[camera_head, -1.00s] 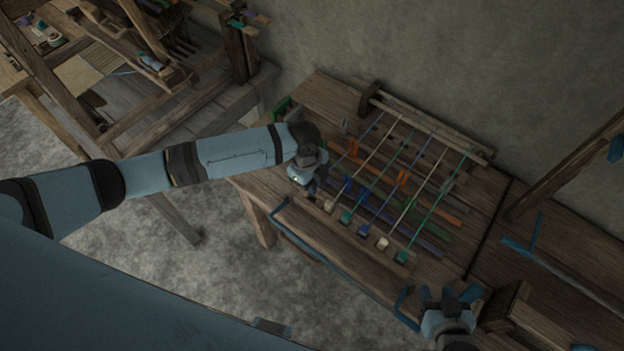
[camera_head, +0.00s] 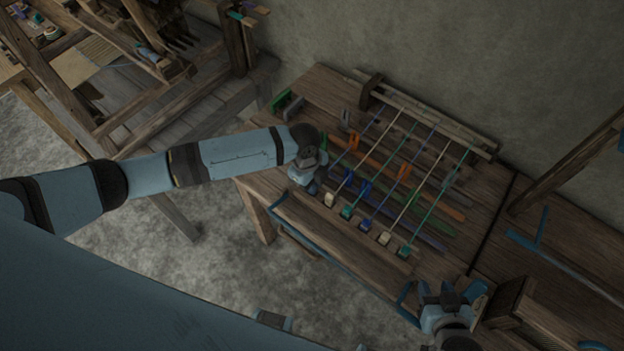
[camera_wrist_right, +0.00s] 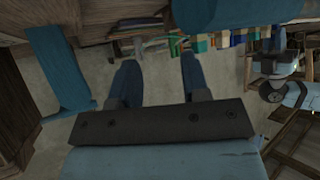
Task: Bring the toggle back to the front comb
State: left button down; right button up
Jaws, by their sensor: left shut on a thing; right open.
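My left gripper (camera_head: 313,186) is shut at the front left of the wooden loom table (camera_head: 320,88). The toggle in it is hidden by the jaws and wrist. A blue cord (camera_head: 371,124) runs from the back bar toward this gripper. To its right, several small white, green and blue toggles, such as a white toggle (camera_head: 330,199), sit in a row along the front comb, each on a cord. The comb itself is hard to make out. My right gripper (camera_head: 450,293) is open and empty beyond the row's right end; its two fingers show in the right wrist view (camera_wrist_right: 157,82).
The back bar (camera_head: 430,118) carries the far cord ends. A blue rail (camera_head: 335,262) runs along the front edge. A wooden block (camera_head: 508,302) stands beside my right gripper. Another wooden frame (camera_head: 110,60) stands at upper left.

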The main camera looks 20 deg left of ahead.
pick_arm(q)
jog(key=shift+f, duration=0.6)
jog(key=c, duration=1.1)
grip_release()
jog(key=r, duration=0.4)
jog(key=a+r, duration=0.1)
jog(key=r, duration=0.4)
jog(key=a+r+b, duration=0.1)
jog(key=r, duration=0.3)
jog(key=shift+w+r, duration=0.35)
jog(key=shift+r, duration=0.05)
